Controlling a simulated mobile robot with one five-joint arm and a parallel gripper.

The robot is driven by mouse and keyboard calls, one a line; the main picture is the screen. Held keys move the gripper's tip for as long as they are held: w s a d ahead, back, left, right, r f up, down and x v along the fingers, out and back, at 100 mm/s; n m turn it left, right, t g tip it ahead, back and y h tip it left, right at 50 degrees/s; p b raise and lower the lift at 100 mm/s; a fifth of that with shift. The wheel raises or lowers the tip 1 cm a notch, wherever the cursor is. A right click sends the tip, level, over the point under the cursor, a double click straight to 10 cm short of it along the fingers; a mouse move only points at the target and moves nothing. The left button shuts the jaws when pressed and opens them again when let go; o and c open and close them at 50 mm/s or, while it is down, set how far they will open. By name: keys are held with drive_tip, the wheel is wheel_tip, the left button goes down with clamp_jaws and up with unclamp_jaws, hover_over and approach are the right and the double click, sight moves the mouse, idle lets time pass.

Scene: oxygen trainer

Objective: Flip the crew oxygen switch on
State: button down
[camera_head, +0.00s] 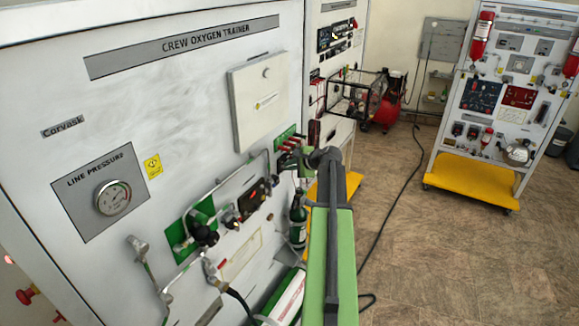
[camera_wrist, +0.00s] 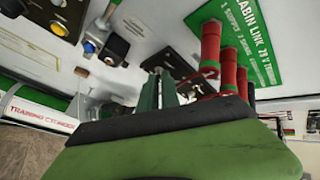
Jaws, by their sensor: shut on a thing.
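The crew oxygen trainer (camera_head: 190,85) is a tall white panel at the left of the head view. My gripper (camera_head: 302,158) is at the panel's right part, beside the red-handled levers, and my arm hides what is behind it. In the wrist view my gripper (camera_wrist: 166,82) reaches a small dark plate (camera_wrist: 182,62) on the panel. Its fingers are closed at that plate, on what appears to be the crew oxygen switch. The switch itself is hidden between them, so its position cannot be told.
Red-sleeved levers (camera_wrist: 210,55) stand close to the right of my gripper, by a green label plate (camera_wrist: 250,30). A green cylinder (camera_head: 298,220) stands below. The floor (camera_head: 450,250) at right is largely clear.

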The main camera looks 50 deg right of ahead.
drive_tip(key=c, duration=1.6)
unclamp_jaws()
drive_tip(key=p+v, duration=0.6)
drive_tip(key=v, duration=0.6)
drive_tip(key=shift+p, duration=0.4)
